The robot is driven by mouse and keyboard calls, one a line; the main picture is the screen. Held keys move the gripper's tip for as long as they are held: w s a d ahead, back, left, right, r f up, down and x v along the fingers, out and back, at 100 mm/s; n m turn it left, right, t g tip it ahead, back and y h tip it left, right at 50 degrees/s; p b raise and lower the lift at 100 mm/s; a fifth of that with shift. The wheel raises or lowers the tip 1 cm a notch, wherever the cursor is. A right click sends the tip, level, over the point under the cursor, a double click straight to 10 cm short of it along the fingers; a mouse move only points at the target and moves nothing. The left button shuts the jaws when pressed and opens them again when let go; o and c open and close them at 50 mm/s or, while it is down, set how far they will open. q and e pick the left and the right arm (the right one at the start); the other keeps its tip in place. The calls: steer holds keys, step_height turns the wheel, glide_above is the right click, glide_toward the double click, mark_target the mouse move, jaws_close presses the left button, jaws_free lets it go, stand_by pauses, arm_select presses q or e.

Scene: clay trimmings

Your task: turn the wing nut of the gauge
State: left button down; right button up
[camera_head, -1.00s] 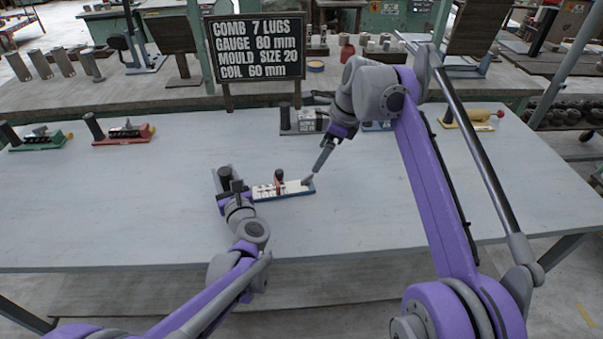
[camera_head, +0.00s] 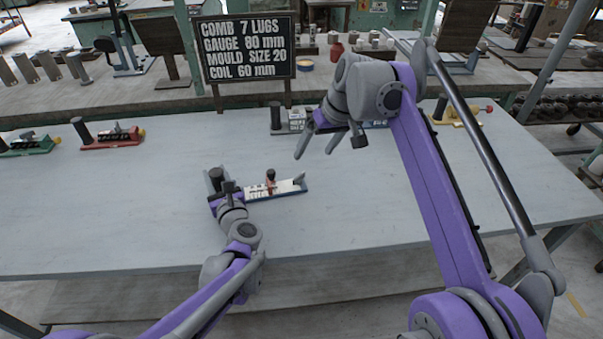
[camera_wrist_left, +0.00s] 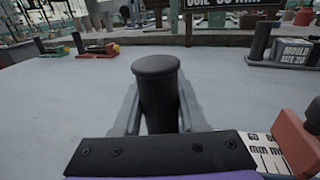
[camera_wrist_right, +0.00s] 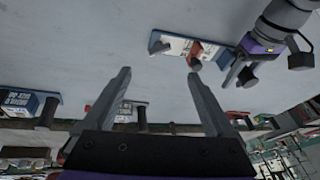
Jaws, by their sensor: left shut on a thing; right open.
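The gauge (camera_head: 290,188) lies on the table, a white marked scale on a blue base with a dark upright post at its left end. A red-brown slider with a dark top (camera_head: 270,181) stands on the scale; I cannot clearly make out the wing nut's shape. My left gripper (camera_wrist_left: 158,105) is shut on the dark post (camera_wrist_left: 157,75). My right gripper (camera_head: 318,150) is open and empty, above and behind the gauge's right end, apart from it. In the right wrist view the slider (camera_wrist_right: 195,52) shows beyond the spread fingers.
A sign (camera_head: 247,48) reads comb 7 lugs, gauge 80 mm, mould size 20, coil 60 mm. A red tool (camera_head: 112,138) and a green tool (camera_head: 28,146) lie at left, a grey tool (camera_head: 290,122) behind, a yellow tool (camera_head: 455,117) at right. The table front is clear.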

mark_target(300, 176)
steer(key=w+a+f+n, duration=0.1)
steer(key=f, duration=0.2)
steer(key=w+a+f+n, duration=0.1)
steer(key=f+n, duration=0.1)
steer(key=f, duration=0.2)
steer(key=w+a+f+n, duration=0.1)
steer(key=f+n, duration=0.1)
steer(key=f, duration=0.2)
steer(key=shift+a, duration=0.1)
steer(key=shift+r, duration=0.1)
steer(key=c, duration=1.4)
